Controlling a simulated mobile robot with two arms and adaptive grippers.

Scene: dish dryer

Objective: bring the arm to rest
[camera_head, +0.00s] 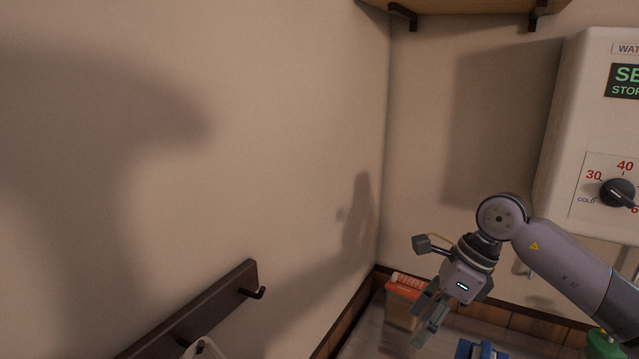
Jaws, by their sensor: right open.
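My right arm comes in from the lower right and bends down at a round joint. My right gripper (428,328) hangs at its end, tilted down and to the left. Its jaws are open, and I see nothing between them. It is in front of and partly covers an orange-topped container (398,309) in the corner. I cannot tell how far apart they are. My left gripper is not in view.
A white water heater (590,110) with a dial hangs on the right wall. A dark rail with a hook (225,287) is on the left wall. A wooden shelf (460,6) is above. Blue (481,349) and green (604,345) things show at the bottom.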

